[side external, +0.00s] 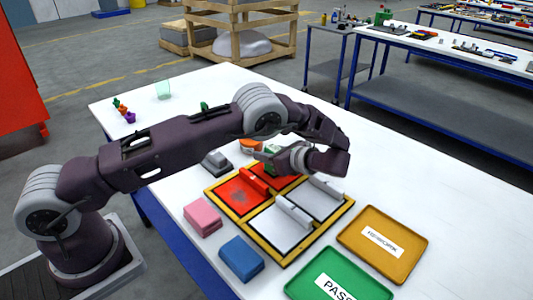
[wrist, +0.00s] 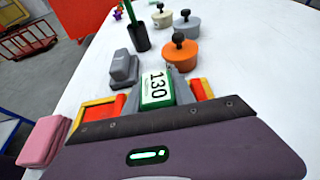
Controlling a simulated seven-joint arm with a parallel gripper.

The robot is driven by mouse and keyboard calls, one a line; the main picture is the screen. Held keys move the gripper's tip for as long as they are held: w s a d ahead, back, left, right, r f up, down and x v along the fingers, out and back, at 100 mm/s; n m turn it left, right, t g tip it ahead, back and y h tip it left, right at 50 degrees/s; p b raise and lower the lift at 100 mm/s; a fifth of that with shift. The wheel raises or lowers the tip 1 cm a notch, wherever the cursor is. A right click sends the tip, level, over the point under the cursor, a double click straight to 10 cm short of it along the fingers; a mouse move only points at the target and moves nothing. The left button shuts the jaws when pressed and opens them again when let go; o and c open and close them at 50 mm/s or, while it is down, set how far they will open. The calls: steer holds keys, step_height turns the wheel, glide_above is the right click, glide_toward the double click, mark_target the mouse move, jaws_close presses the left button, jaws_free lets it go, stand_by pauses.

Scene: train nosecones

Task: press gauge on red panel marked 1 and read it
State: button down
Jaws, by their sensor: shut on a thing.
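The gauge (wrist: 158,88) is a green block with a white face that shows "130" in dark figures. It is in my gripper's jaws, and a green part of it shows in the side view (side external: 272,158). My gripper (side external: 274,160) is shut on it over the back part of the yellow-framed board. The near-left red panel (side external: 238,197) shows clear. Another red panel (side external: 287,170) lies behind it, partly hidden by my gripper. I cannot read a number on either panel, nor tell whether the gauge touches one.
Two pale panels (side external: 280,228) fill the board's other sections. Pink (side external: 202,217) and blue (side external: 241,258) blocks lie in front. A green tray (side external: 335,278) and a yellow tray (side external: 383,245) are at right. A grey block (wrist: 124,69) and orange pot (wrist: 181,56) stand behind.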

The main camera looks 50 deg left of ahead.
step_height(320, 180, up, 7)
stand_by(0.6)
stand_by(0.7)
